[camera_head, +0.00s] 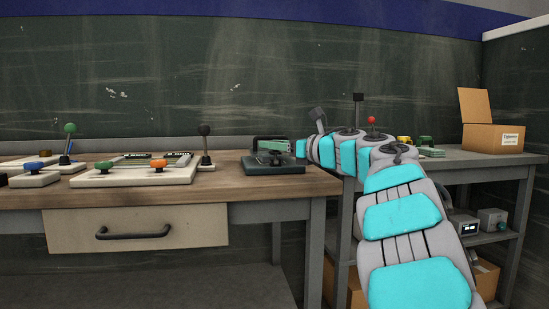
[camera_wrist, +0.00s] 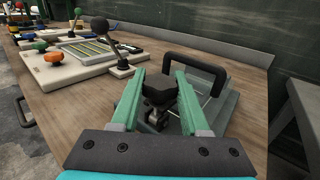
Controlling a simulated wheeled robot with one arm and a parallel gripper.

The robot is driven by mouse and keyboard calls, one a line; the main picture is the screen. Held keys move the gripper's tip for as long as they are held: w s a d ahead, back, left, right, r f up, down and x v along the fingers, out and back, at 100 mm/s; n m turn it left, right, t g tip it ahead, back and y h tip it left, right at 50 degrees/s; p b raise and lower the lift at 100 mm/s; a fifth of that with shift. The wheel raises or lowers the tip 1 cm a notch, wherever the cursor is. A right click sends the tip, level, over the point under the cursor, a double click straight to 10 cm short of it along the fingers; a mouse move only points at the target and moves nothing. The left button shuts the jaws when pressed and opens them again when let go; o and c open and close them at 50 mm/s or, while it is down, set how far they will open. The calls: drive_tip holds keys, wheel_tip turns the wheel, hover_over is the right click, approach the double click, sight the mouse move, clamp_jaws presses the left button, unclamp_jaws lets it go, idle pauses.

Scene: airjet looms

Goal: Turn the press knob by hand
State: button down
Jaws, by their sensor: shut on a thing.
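The press is a low dark device on the right end of the wooden workbench; its dark base (camera_head: 275,168) shows in the head view. In the wrist view its black faceted knob (camera_wrist: 160,90) sits between the two green fingers of my gripper (camera_wrist: 160,79), which is shut on it. A black bar handle (camera_wrist: 205,66) arches behind the knob, above a pale plate. In the head view my gripper (camera_head: 272,146) reaches in from the right, level over the press, and its fingers hide the knob.
A panel with green and orange knobs (camera_head: 130,176) and a black-balled lever (camera_head: 205,145) stand left of the press. A drawer with a dark handle (camera_head: 133,232) is below the bench top (camera_head: 215,187). A cardboard box (camera_head: 493,138) stands on the right-hand shelf unit.

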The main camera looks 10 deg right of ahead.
drive_tip(key=shift+m+t+h+b, duration=0.3)
drive_tip(key=shift+m+t+h, duration=0.2)
drive_tip(key=shift+m+h, duration=0.15)
drive_tip(key=shift+c, duration=2)
unclamp_jaws()
drive_tip(key=shift+v, duration=3.9)
